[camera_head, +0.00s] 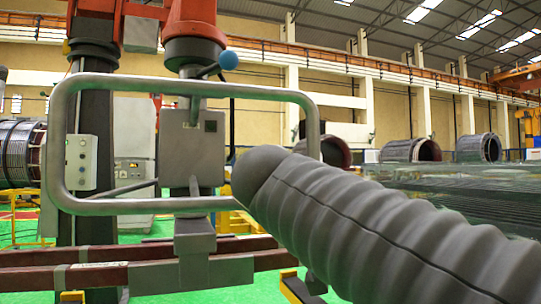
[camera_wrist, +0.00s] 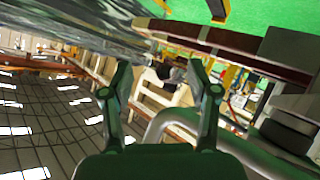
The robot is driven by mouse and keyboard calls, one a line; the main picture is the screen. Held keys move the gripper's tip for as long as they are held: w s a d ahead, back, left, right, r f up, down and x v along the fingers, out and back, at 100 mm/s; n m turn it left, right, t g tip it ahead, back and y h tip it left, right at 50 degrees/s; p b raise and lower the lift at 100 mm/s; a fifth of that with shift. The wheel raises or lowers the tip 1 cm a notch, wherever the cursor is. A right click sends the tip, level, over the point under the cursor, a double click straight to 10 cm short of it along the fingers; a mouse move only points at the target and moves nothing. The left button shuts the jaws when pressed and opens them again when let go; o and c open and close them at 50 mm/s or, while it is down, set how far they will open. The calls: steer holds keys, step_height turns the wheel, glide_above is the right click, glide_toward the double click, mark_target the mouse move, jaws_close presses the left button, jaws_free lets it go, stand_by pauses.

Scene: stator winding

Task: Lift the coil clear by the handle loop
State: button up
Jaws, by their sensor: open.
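The handle loop (camera_head: 180,83) is a grey rounded-rectangle tube, standing upright at left centre in the head view. It is on a grey lifting fixture with a box and blue knob. In the wrist view, a bend of the loop (camera_wrist: 165,121) shows low between the fingers and runs right behind the right finger. The coil (camera_head: 120,253) shows as long reddish-brown bars below the fixture, with a grey clamp across them; its bar (camera_wrist: 240,54) crosses the upper right of the wrist view. My gripper (camera_wrist: 160,72) is open, with nothing clasped; the head view does not show its fingers.
A red hoist column (camera_head: 193,35) rises above the fixture. A glassy ribbed block (camera_head: 460,190) lies at right. Stator rings (camera_head: 478,148) stand farther back. Green floor shows below.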

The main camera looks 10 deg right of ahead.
steer(key=w+a+r+m+t+h, duration=0.2)
steer(key=a+r, duration=0.2)
steer(key=r, duration=0.5)
steer(key=m+t+h+b, duration=0.1)
steer(key=m+h+b, duration=0.15)
steer(key=m, duration=0.25)
glide_toward(309, 134)
steer(key=shift+h, duration=0.45)
steer(key=p+x, duration=0.1)
steer(key=x, duration=0.6)
steer(key=p+x, duration=0.1)
steer(key=x, duration=0.3)
steer(key=shift+w+d+f+p, duration=0.1)
steer(key=shift+w+f+p, duration=0.2)
steer(key=shift+p, duration=0.05)
jaws_close()
